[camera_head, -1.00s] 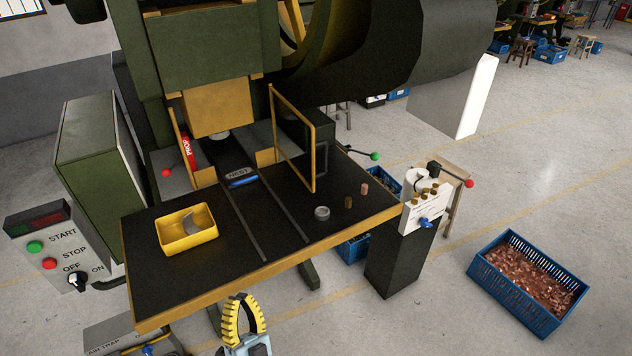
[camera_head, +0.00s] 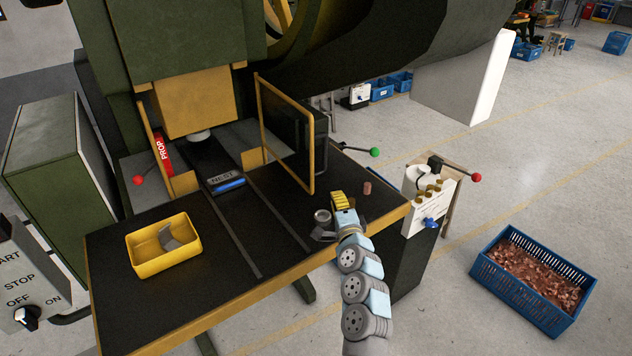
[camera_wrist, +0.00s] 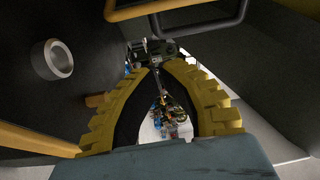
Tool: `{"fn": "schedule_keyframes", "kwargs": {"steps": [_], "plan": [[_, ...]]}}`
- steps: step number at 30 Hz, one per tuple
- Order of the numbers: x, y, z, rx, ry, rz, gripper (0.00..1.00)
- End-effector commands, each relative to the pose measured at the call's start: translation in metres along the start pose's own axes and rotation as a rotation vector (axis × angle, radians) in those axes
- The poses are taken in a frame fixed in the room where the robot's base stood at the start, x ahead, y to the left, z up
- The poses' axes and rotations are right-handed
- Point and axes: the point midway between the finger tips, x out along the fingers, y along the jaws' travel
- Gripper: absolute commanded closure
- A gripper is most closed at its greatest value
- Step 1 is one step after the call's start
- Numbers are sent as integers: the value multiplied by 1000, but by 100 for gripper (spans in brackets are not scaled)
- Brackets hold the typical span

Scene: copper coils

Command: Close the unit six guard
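The guard (camera_head: 312,150) is a clear panel in a yellow frame. It stands swung out to the right of the press opening, above the black table. My gripper (camera_head: 338,197) is low over the table's right part, below and right of the guard's lower corner, apart from it. In the wrist view my gripper (camera_wrist: 164,66) has its two yellow fingers arched together at the tips, with nothing held between them. A yellow bar (camera_wrist: 135,10) crosses the top of the wrist view, beside a dark tubular bar; it looks like the guard frame.
A metal ring (camera_head: 322,216) lies beside my gripper, and a copper cylinder (camera_head: 367,188) stands to its right. A yellow tray (camera_head: 150,267) sits at the table's left. A red-knobbed PROP lever (camera_head: 138,180) is left of the opening. A white control box (camera_head: 425,200) stands right.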

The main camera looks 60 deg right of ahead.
Motion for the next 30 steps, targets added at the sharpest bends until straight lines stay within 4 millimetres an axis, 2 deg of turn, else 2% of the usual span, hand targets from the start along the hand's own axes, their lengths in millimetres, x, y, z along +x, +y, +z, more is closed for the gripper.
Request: {"fn": "schedule_keyframes", "kwargs": {"steps": [2, 6, 14, 30], "plan": [[2, 1, -15, 33, -15, 13, 100], [4, -1, -23, 62, -36, 29, 100], [17, -2, -22, 66, -39, 30, 100], [67, 1, -20, 64, -39, 30, 100]]}}
